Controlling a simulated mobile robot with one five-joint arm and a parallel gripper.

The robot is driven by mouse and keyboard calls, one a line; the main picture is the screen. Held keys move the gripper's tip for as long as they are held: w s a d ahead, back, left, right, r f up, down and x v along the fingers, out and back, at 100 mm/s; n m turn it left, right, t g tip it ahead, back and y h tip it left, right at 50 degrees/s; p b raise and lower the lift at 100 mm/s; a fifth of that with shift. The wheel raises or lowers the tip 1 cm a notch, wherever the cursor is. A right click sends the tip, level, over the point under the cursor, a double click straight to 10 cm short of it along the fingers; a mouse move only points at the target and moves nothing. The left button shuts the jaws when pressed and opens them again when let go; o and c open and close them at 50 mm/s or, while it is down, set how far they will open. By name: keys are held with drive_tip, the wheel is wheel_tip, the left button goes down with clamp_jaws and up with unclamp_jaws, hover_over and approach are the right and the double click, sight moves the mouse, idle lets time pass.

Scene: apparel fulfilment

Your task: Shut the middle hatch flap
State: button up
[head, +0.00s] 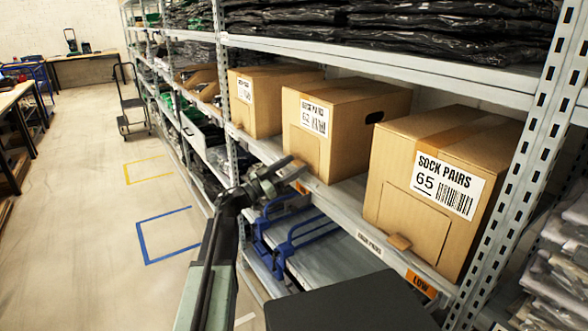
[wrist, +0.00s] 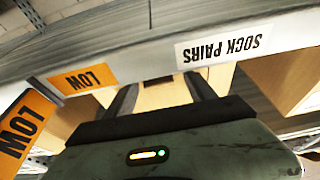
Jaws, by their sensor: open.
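Three cardboard boxes stand in a row on the shelf. The middle box (head: 325,150), marked 62, has its lower front partly covered by my gripper (head: 291,168). I cannot make out in the head view how its hatch flap stands. My gripper is open and empty in front of that box's lower front, just above the shelf edge. In the wrist view, light cardboard (wrist: 165,95) shows between and beyond the spread fingers. I cannot tell whether they touch it.
The right box (head: 440,165), marked 65, has a flap outline flush in its front and a small tab at its foot. The left box (head: 262,105) stands farther along. A shelf upright (head: 535,150) rises at the right. Blue-framed carts (head: 290,235) sit below.

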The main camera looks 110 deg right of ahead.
drive_tip(key=b+v, duration=0.2)
drive_tip(key=v, duration=0.5)
drive_tip(key=shift+w+f, duration=0.2)
drive_tip(key=shift+w, duration=0.2)
drive_tip(key=shift+a, duration=0.1)
